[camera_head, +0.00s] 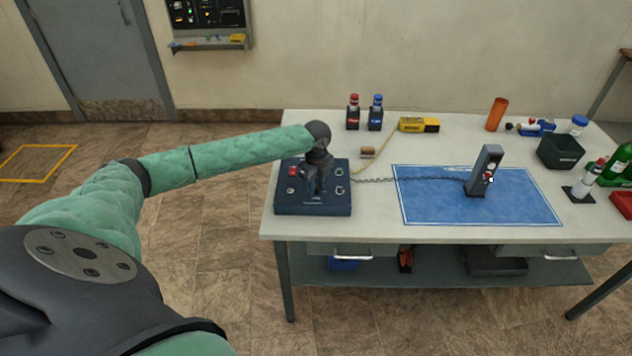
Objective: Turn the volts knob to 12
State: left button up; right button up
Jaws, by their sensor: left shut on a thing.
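A dark blue control box (328,208) with a red switch and several small knobs sits at the left end of the table. My left gripper (314,190) comes down over the middle of the box from above and is shut on a knob there. The gripper hides that knob and its scale, so I cannot read its setting or the label. My right gripper is not in view.
A chain runs from the box to a grey upright device (484,172) on a blue mat (425,208). Two small bottles (375,115), a yellow case (419,125), an orange cylinder (496,114) and a black bin (560,152) stand farther back or right on the table (330,232).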

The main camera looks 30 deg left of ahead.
pick_arm(q)
jog(key=shift+m, duration=1.3)
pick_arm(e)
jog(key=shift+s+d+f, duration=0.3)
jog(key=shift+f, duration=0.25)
pick_arm(q)
jog(key=shift+m, duration=0.3)
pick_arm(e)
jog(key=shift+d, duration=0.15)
pick_arm(q)
jog(key=o, duration=1)
jog(key=shift+r, duration=0.15)
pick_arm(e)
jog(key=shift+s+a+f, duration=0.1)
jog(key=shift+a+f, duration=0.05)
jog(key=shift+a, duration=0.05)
